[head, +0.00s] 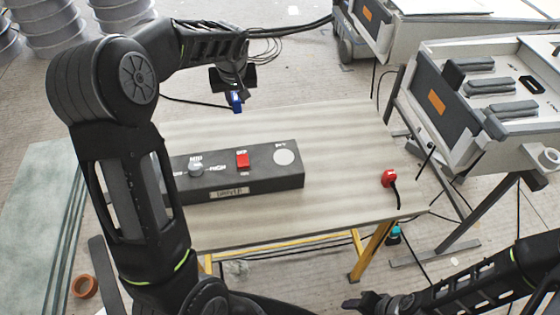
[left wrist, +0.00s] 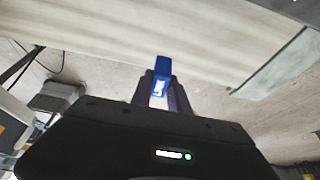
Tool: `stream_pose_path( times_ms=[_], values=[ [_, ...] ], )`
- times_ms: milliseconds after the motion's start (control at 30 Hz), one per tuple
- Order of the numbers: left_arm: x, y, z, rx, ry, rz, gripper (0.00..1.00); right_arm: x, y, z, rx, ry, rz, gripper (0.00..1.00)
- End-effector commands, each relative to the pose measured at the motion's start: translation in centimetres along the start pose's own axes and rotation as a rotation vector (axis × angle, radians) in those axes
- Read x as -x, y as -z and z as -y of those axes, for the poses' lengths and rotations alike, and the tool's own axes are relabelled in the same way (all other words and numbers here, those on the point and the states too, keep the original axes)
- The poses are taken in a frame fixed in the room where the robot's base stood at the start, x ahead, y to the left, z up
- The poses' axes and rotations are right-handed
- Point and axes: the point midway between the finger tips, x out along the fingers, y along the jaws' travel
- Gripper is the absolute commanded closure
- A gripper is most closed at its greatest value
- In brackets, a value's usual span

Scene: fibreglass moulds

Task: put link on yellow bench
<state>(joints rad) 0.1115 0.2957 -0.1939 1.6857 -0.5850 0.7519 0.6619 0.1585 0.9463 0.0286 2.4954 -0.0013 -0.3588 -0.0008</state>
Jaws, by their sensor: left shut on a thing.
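The yellow bench (head: 345,150) has a pale top and yellow legs. My left gripper (head: 236,95) is shut on a small blue piece (head: 236,105), seen near the bench's far edge in the head view. The blue piece also shows between the fingers in the left wrist view (left wrist: 159,78), with the pale bench top behind its upper end. I cannot tell whether it is the link, or whether it touches the bench.
A dark control box (head: 245,178) with a knob and red switch stands on the bench. A red part (head: 389,178) with a black cord is at the bench's right edge. The grey unit (head: 470,140) stands close at right. The bench top behind the box is clear.

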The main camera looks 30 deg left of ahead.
Motion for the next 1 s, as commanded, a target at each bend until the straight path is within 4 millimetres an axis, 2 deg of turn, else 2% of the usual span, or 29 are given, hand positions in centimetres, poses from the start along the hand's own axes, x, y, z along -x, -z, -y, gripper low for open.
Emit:
stream_pose_path(
  times_ms=[167, 433, 833, 1000],
  values=[
    [-1.2, -0.6, 0.0, -0.002, 0.002, 0.002, 1.0, 0.0, 0.0, 0.0, 0.0, 0.0, 0.0, 0.52],
    [-5.3, -2.3, 0.0, -0.002, 0.001, 0.003, 1.0, 0.0, 0.0, 0.0, 0.0, 0.0, 0.0, 0.52],
    [-6.1, -2.5, 0.0, -0.002, 0.0, 0.0, 1.0, 0.0, 0.0, 0.0, 0.0, 0.0, 0.0, 0.52],
    [-8.1, -3.5, 0.0, -0.002, 0.002, 0.004, 1.0, 0.0, 0.0, 0.0, 0.0, 0.0, 0.0, 0.52]
  ],
)
